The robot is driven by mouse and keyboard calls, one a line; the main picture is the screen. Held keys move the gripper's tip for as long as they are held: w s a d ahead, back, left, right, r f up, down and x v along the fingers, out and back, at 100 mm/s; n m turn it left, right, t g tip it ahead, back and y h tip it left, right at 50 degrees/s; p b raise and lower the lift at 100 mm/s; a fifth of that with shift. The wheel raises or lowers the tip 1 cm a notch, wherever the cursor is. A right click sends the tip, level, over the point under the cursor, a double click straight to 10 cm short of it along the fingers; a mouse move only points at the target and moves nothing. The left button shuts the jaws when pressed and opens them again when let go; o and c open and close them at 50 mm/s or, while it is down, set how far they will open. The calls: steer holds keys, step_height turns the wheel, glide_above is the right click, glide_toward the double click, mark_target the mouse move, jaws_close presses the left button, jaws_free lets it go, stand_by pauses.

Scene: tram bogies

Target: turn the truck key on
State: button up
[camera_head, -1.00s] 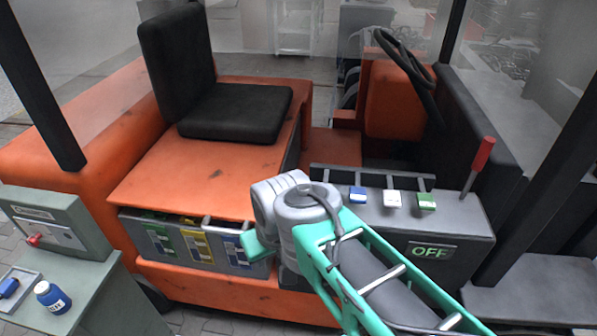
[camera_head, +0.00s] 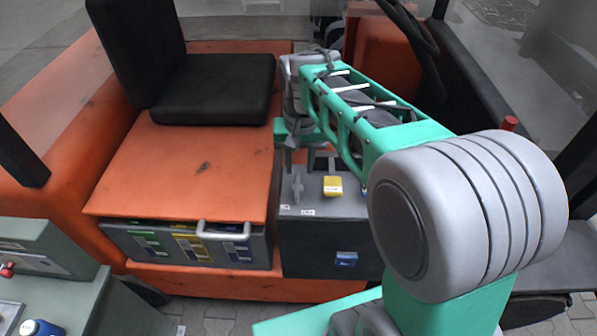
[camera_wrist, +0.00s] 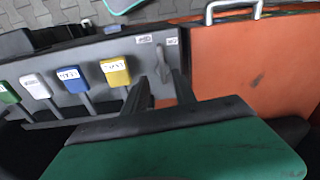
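The truck key (camera_head: 298,186) is a small grey key standing on the left end of the grey console (camera_head: 322,207). Two small white labels lie in front of it, too small to read. In the wrist view the key (camera_wrist: 163,84) shows between the two dark fingers of my gripper (camera_wrist: 161,92), with space at its sides. My gripper (camera_head: 298,158) points down at the key from above and is open. I cannot tell whether a finger touches the key. The green OFF sign is not visible now.
Yellow (camera_wrist: 115,72), blue (camera_wrist: 70,77), white (camera_wrist: 35,85) and green (camera_wrist: 8,94) levers stand in a row beside the key. The orange seat base (camera_head: 190,165) is left of the console, with a battery box (camera_head: 190,245) below. A steering wheel (camera_head: 410,25) is behind.

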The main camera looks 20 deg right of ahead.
mark_target(297, 179)
steer(key=w, duration=0.1)
steer(key=w+f, duration=0.1)
steer(key=shift+w+d+f+m+g, duration=0.15)
steer(key=shift+w+m+g, duration=0.2)
steer(key=shift+m+g, duration=0.05)
step_height(297, 179, down, 8)
steer(key=shift+r+p, duration=0.2)
steer(key=shift+p, duration=0.7)
jaws_close()
